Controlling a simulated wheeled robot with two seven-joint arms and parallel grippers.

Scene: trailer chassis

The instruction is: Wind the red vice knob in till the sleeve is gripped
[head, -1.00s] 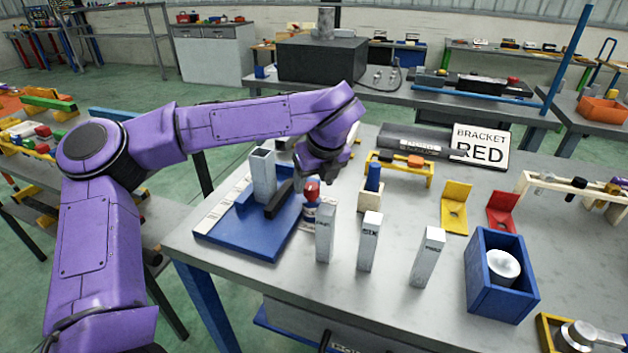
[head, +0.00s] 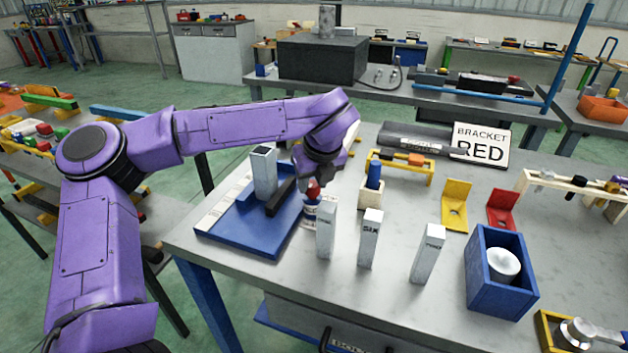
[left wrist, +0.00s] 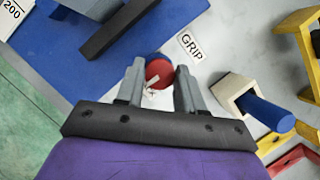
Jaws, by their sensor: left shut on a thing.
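The blue vice (head: 250,238) is on the near left of the bench. The sleeve (head: 264,175), a grey square tube, stands upright on it beside the dark jaw bar (head: 280,197). The jaw bar also shows in the left wrist view (left wrist: 115,28); I cannot tell whether it touches the sleeve. The red vice knob (head: 312,190) is at the vice's right side. My left gripper (left wrist: 160,80) points down with its fingers either side of the red knob (left wrist: 158,72), shut on it. My right gripper is out of view.
A GRIP label (left wrist: 190,45) lies beside the knob. Several upright grey blocks (head: 369,240) stand close in front and to the right. A block with a blue peg (head: 373,190) is just right of the gripper. A blue box (head: 500,290) stands farther right.

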